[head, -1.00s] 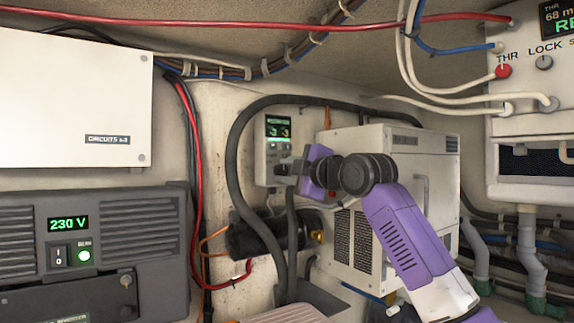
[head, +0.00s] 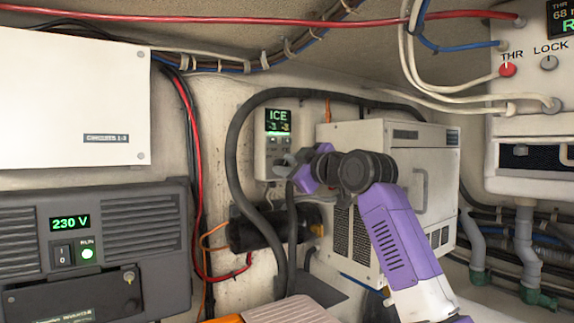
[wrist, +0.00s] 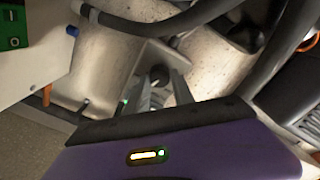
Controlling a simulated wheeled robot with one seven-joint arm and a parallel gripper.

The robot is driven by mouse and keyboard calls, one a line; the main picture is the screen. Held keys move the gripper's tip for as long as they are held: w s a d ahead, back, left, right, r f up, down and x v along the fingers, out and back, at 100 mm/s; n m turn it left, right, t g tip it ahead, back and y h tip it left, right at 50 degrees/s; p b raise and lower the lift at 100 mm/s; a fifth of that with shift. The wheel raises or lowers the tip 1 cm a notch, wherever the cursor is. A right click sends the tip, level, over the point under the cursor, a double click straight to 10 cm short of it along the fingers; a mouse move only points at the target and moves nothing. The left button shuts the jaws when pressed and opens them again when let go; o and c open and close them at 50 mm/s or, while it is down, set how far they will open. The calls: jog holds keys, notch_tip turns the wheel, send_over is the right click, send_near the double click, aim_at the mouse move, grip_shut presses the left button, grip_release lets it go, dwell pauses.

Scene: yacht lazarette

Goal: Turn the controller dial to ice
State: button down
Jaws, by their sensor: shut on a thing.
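The controller (head: 265,148) is a small pale box on the back wall, and its lit green display (head: 279,120) reads ICE in the head view. My gripper (head: 284,166) is at the lower part of the controller and is rolled to a tilt. The gripper hides the dial in the head view. In the wrist view, a dark round knob, seemingly the dial (wrist: 159,74), sits between the tips of my gripper (wrist: 159,84), which is shut on it.
A thick black hose (head: 236,150) loops around the controller. A white vented unit (head: 388,135) stands close on the right, behind my arm. A grey 230 V unit (head: 110,215) is at left. A dark cylinder (head: 252,229) lies below.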

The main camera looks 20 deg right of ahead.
jog(key=shift+f, duration=0.1)
jog(key=c, duration=1.1)
grip_release()
jog(key=shift+s, duration=0.1)
jog(key=b+v, duration=0.2)
jog(key=v, duration=0.5)
jog(key=shift+s+d+b, duration=0.15)
jog(key=shift+s+b, duration=0.1)
jog(key=shift+b, duration=0.15)
